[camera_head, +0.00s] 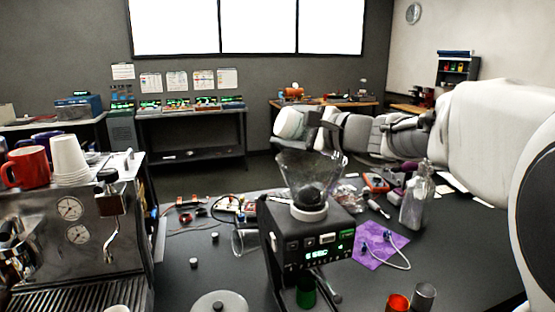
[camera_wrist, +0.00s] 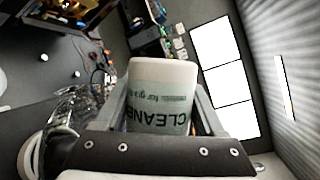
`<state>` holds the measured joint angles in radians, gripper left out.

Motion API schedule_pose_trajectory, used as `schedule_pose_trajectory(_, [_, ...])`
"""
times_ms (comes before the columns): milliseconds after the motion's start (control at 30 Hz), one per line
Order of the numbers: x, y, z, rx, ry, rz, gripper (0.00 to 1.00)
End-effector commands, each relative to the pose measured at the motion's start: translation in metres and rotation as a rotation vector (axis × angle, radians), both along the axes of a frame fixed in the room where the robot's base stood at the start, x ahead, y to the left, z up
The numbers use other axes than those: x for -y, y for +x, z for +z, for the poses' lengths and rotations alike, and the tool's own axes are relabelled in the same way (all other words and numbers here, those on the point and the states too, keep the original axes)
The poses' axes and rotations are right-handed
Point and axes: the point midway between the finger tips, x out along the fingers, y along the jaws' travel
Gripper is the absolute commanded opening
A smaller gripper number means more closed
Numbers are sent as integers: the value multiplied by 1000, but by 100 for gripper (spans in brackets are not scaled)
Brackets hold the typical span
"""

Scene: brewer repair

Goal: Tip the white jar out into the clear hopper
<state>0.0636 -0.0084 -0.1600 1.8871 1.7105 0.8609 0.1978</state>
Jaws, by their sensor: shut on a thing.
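The white jar (camera_wrist: 165,95) with a "CLEANE…" label is between the fingers of my gripper (camera_wrist: 163,110) in the wrist view. My gripper is shut on it. In the head view the jar (camera_head: 289,123) shows at the end of my arm, tilted, just above the rim of the hopper in the picture. The clear hopper (camera_head: 300,170) is a funnel standing on the black grinder (camera_head: 310,240), with something dark low inside. Clear, glassy edges, likely the hopper (camera_wrist: 78,110), show left of the jar in the wrist view. The jar's mouth and contents are hidden.
The espresso machine (camera_head: 75,225) with a red mug (camera_head: 27,167) and paper cups (camera_head: 70,158) stands at left. A clear bottle (camera_head: 416,200), purple mat (camera_head: 380,248) and red cup (camera_head: 397,303) lie right of the grinder. Loose cables and small parts clutter the dark table behind.

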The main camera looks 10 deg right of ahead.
Motion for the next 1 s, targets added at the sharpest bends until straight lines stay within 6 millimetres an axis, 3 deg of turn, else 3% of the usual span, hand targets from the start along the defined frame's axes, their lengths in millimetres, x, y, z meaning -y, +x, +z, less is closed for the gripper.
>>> schedule_pose_trajectory(1000, [6, 1, 4, -17, 135, -1, 3])
